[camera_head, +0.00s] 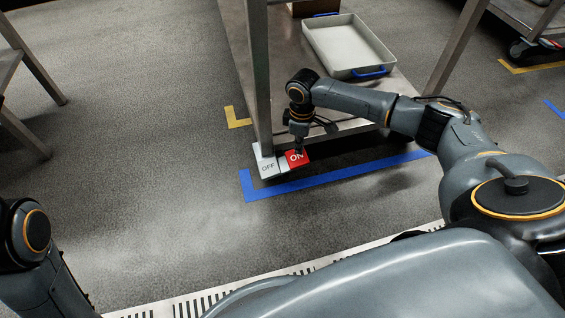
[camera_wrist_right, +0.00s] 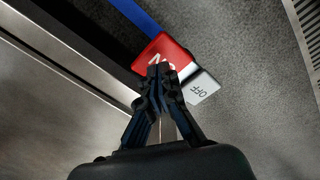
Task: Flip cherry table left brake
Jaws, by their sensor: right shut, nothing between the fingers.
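The brake of the table (camera_head: 256,80) sits at the foot of its near left leg. It has a red ON pedal (camera_head: 296,159) and a white OFF pedal (camera_head: 267,167) side by side. My right gripper (camera_head: 299,150) is shut and empty, pointing down at the ON pedal; its tips overlap that pedal in the picture. In the right wrist view the fingertips (camera_wrist_right: 160,70) cover part of the red ON pedal (camera_wrist_right: 165,50), and the white OFF pedal (camera_wrist_right: 201,88) shows beside them. I cannot tell whether they touch. My left gripper is not in view.
A pale tray (camera_head: 345,45) with blue handles stands on the table's lower shelf. Blue floor tape (camera_head: 335,176) runs in front, yellow tape (camera_head: 236,118) beside the leg.

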